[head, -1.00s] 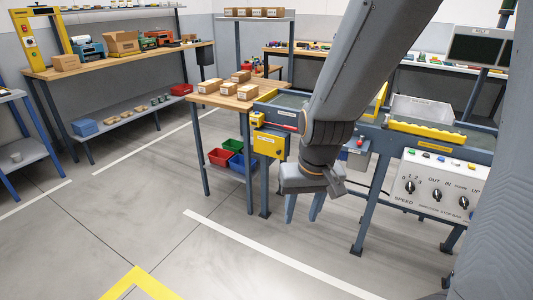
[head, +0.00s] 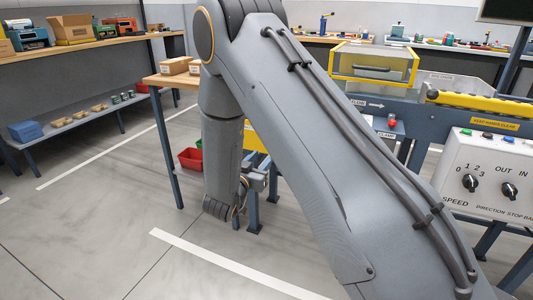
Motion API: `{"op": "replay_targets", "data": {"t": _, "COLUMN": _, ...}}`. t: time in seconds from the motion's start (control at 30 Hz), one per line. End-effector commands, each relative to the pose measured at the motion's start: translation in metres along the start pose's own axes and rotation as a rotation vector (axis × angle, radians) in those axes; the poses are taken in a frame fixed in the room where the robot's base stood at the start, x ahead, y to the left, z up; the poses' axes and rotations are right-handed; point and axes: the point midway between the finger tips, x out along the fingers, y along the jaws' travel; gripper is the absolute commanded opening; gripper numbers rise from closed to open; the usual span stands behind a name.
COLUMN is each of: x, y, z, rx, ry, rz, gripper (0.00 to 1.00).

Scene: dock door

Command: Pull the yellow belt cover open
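The yellow belt cover (head: 375,63) is a yellow frame with clear panels and a dark bar handle on its front. It sits down over the conveyor at the upper right of the head view. My arm crosses the middle of the view, with its elbow up and its forearm hanging down left of the cover. My gripper (head: 258,181) shows only in part beside the wrist, low in front of the conveyor and well apart from the cover. Its fingers are not clear enough to tell whether they are open or shut.
A control panel (head: 489,175) with knobs stands at the right. A yellow guard rail (head: 480,102) runs along the conveyor. A wooden table (head: 170,82) with cartons stands left of my forearm, with a red bin (head: 189,158) below. The floor at the left is open.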

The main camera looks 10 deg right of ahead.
Motion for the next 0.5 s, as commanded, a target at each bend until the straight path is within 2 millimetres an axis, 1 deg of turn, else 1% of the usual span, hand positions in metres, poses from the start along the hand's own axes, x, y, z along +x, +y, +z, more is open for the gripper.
{"op": "replay_targets", "data": {"t": 0.03, "x": -0.001, "y": -0.001, "z": 0.005, "rx": -0.005, "ry": 0.022, "rz": 0.011, "gripper": 0.38}}
{"op": "replay_targets", "data": {"t": 0.07, "x": -0.002, "y": -0.001, "z": 0.006, "rx": -0.007, "ry": 0.032, "rz": 0.017, "gripper": 0.38}}
{"op": "replay_targets", "data": {"t": 0.17, "x": 0.0, "y": -0.001, "z": 0.005, "rx": -0.01, "ry": 0.049, "rz": 0.025, "gripper": 0.38}}
{"op": "replay_targets", "data": {"t": 0.23, "x": 0.006, "y": -0.003, "z": 0.004, "rx": -0.009, "ry": 0.05, "rz": 0.024, "gripper": 0.38}}
{"op": "replay_targets", "data": {"t": 0.5, "x": 0.046, "y": -0.002, "z": 0.002, "rx": -0.008, "ry": 0.049, "rz": 0.022, "gripper": 0.38}}
